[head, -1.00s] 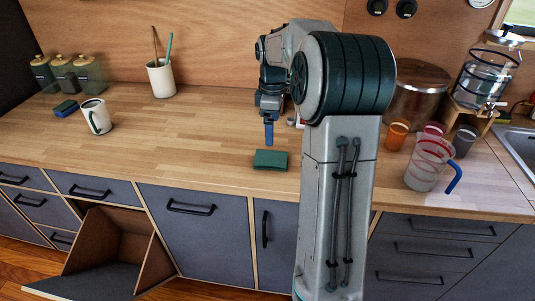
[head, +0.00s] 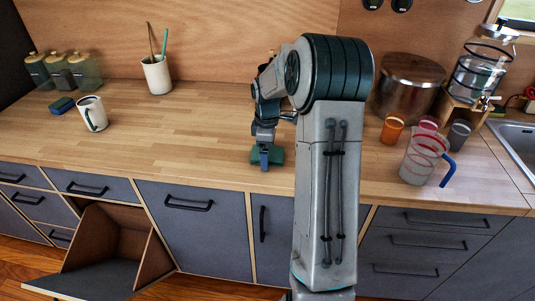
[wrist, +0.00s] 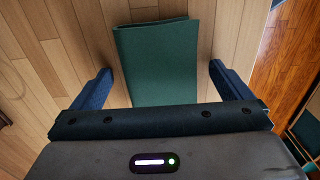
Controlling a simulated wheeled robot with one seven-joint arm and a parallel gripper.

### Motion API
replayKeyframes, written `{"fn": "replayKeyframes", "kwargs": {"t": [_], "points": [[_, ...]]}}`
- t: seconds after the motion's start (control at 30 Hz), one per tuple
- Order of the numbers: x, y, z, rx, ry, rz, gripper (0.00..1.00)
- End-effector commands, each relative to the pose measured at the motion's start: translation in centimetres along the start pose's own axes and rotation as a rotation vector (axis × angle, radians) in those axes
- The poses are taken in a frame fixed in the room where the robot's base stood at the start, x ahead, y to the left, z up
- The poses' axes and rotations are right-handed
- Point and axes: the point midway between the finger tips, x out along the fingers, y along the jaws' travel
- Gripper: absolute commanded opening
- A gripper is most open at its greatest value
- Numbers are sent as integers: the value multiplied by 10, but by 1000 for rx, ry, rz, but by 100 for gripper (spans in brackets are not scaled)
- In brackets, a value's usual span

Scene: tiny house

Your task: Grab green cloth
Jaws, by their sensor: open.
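The green cloth (head: 275,156) lies folded flat on the wooden counter near its front edge. In the wrist view the cloth (wrist: 157,55) lies between my two blue fingers, with bare counter showing between it and each finger. My gripper (head: 264,160) is open, close over the cloth in the head view, and partly covers it. In the wrist view my gripper (wrist: 157,80) spans wider than the cloth. I cannot tell the exact height of the fingertips above the counter.
On the counter (head: 190,130), a white mug (head: 93,115), a blue-green sponge (head: 62,104) and a utensil cup (head: 158,75) stand left. A striped pitcher (head: 424,158), small cups and a large pot (head: 408,88) stand right. A lower cabinet door (head: 88,280) hangs open at front left.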

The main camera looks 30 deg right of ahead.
Motion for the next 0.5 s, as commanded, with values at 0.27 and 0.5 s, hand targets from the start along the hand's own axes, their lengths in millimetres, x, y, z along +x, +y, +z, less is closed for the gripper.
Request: {"fn": "replayKeyframes", "kwargs": {"t": [0.27,0.5], "points": [[0,0,0,0,0,0,51],[-1,0,0,0,0,1,50]]}}
